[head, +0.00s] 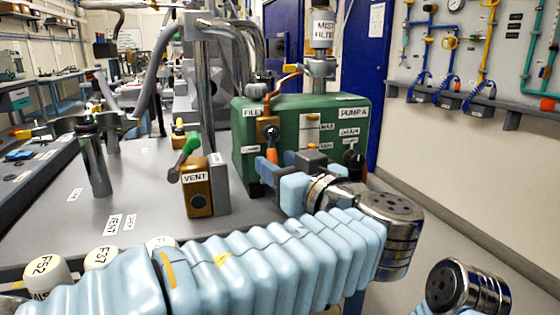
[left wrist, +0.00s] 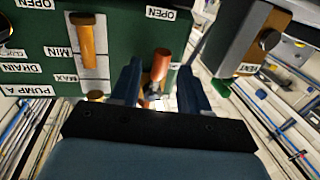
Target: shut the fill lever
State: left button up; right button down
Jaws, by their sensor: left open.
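The green pump box (head: 345,140), with FILL and PUMP A labels, stands on the grey bench. The fill valve's brass body (head: 268,127) is on its left front, below the FILL label. The orange fill lever (head: 272,139) hangs down there, its lower end close to my left gripper (head: 275,168). In the left wrist view, the orange lever (left wrist: 160,64) shows between the two blue fingers of my left gripper (left wrist: 161,88). The fingers are apart, with a gap beside the lever. Whether either finger touches it I cannot tell. My right gripper is out of view.
The brass VENT block (head: 196,190) with its green-handled lever (head: 188,148) stands left of my left gripper. A black knob (head: 354,158) is on the box's right front. Metal pipes rise behind the box. Bare bench (head: 140,185) lies left of the VENT block.

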pick_arm(q)
jog(key=shift+w+a, duration=0.1)
jog(key=shift+w, duration=0.05)
jog(key=shift+c, duration=0.3)
grip_shut()
